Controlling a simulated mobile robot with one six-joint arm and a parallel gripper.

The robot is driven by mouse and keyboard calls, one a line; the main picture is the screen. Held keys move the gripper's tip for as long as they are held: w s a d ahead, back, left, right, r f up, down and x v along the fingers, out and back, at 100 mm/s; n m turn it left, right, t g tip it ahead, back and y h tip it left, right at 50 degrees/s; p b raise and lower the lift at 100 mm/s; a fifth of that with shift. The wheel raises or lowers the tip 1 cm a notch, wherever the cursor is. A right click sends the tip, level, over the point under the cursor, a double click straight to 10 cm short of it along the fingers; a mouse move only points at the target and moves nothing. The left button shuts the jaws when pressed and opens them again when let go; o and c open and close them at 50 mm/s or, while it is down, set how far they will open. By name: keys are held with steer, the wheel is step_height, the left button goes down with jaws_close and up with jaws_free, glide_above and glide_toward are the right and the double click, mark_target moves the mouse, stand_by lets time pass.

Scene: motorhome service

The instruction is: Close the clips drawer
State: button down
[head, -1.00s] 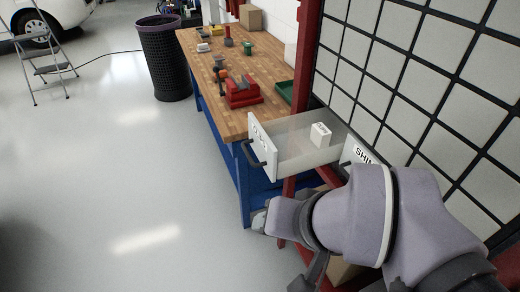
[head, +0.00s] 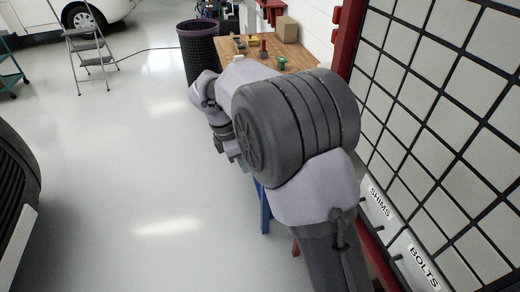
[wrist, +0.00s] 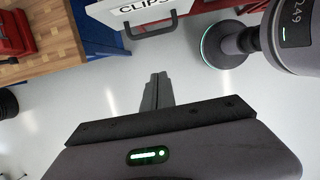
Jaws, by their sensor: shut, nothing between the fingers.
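The clips drawer (wrist: 130,12) shows at the top of the wrist view as a white front with a CLIPS label and a dark bar handle (wrist: 151,27). The frame's top edge cuts off the rest of the drawer, so I cannot tell there how far out it stands. My arm hides it in the head view. My gripper (wrist: 158,76) is shut and empty, its fingers pointing toward the drawer front with a gap between them and the handle.
A wooden-topped workbench (wrist: 55,35) with a red vise (wrist: 14,35) lies left of the drawer. The SHIMS (head: 379,201) and BOLTS (head: 423,266) drawer fronts are at right by the tiled rack. A black mesh bin (head: 199,55) stands behind.

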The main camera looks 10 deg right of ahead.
steer(key=w+d+f+b, duration=0.1)
steer(key=d+f+b, duration=0.3)
steer(key=f, duration=0.5)
steer(key=shift+d, duration=1.2)
steer(key=shift+d, duration=0.1)
steer(key=w+d+p, duration=0.1)
steer(key=d+p, duration=0.2)
steer(key=d, duration=0.4)
steer(key=w+d+p, duration=0.1)
steer(key=d+p, duration=0.2)
steer(key=d, duration=0.4)
steer(key=w+d+p, duration=0.1)
steer(key=d+p, duration=0.3)
steer(key=d, duration=0.3)
steer(key=shift+w+d, duration=0.1)
steer(key=shift+w, duration=0.05)
